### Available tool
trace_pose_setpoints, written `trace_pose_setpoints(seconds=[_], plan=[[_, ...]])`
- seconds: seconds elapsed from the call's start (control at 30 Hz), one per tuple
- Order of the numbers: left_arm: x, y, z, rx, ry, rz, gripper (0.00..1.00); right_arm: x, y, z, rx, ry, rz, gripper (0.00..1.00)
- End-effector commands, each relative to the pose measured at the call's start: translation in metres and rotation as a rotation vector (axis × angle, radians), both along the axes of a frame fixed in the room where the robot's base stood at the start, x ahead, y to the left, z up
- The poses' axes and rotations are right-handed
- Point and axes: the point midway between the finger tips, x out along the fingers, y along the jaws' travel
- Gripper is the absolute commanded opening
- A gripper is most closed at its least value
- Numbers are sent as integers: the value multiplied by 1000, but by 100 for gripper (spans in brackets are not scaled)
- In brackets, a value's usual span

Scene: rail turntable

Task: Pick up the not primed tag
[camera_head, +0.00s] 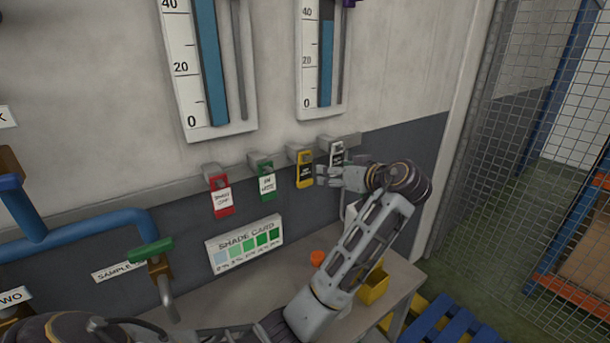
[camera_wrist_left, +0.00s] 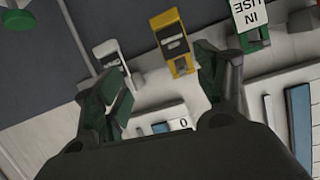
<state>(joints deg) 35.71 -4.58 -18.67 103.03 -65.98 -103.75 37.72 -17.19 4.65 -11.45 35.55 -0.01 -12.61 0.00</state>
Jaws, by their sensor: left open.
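Several tags hang from a grey rail: a red tag (camera_head: 221,198), a green tag (camera_head: 267,184), a yellow tag (camera_head: 304,170) and a white tag (camera_head: 337,155). I cannot read the yellow or white lettering, so I cannot tell which is the not primed tag. My left gripper (camera_head: 325,175) is open and empty, close to the yellow and white tags. In the wrist view the yellow tag (camera_wrist_left: 174,42) lies beyond the gap between the fingers (camera_wrist_left: 162,68), nearer the right finger; the white tag (camera_wrist_left: 108,54) is beyond the left finger. My right gripper is not in view.
Two gauges (camera_head: 219,133) are on the wall above the rail (camera_head: 187,188). Below stand a shade card (camera_head: 245,246), a grey bench (camera_head: 262,285), an orange cap (camera_head: 317,258) and a yellow bin (camera_head: 373,289). Blue pipes (camera_head: 100,226) are left; a mesh fence (camera_head: 530,150) is right.

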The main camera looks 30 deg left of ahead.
Motion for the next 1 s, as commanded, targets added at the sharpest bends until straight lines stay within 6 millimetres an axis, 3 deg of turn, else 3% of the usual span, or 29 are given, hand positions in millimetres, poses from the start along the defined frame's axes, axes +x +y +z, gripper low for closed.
trace_pose_setpoints(seconds=[0.17,0.67,1.0], plan=[[-14,1,-13,-79,-28,88,71,-1,0,0,0,1,0,57],[-14,2,-13,-96,-64,102,71,-1,2,0,2,1,-1,57],[-5,25,-22,-95,-62,104,71,-1,2,7,2,1,-1,57]])
